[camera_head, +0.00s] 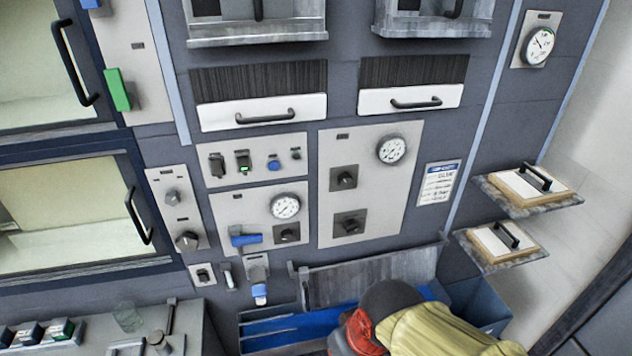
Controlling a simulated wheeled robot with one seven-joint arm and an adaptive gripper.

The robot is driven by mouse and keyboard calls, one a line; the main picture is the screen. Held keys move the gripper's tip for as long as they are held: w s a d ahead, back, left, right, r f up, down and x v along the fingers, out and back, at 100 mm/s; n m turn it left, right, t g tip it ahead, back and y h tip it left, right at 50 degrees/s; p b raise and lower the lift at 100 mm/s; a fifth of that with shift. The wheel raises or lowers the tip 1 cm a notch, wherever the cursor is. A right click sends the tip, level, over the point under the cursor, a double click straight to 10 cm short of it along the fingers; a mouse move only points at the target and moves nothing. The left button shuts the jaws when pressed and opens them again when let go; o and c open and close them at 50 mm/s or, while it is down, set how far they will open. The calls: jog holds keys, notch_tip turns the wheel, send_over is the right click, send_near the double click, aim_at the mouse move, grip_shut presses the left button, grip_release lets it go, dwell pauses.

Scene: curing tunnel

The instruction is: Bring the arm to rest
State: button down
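What looks like my own arm (440,332) shows at the bottom centre-right, with a yellow-olive link, a dark rounded joint and a red part. It is bent in front of a blue-lined metal trough at the foot of the panel wall. The frame's lower edge cuts it off. My gripper and its fingers do not show, so whether it holds anything is hidden.
The trough (275,328) lies close behind the arm. Two small shelves with handled lids (515,186) (492,242) jut out at right. A grey bench (95,338) with switches and a glass stands at lower left. Pale floor (530,315) is clear at right.

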jog(key=d+f+m+t+h+b, duration=0.1)
jog(key=d+m+b, duration=0.1)
jog(key=d+b, duration=0.3)
jog(key=s+d+f+m+t+h+b, duration=0.1)
jog(key=d+m+t+b, duration=0.1)
jog(key=d+b, duration=0.3)
jog(key=d, duration=0.4)
jog(key=shift+s+d+m, duration=0.15)
jog(key=shift+s+m, duration=0.05)
jog(key=shift+m, duration=0.1)
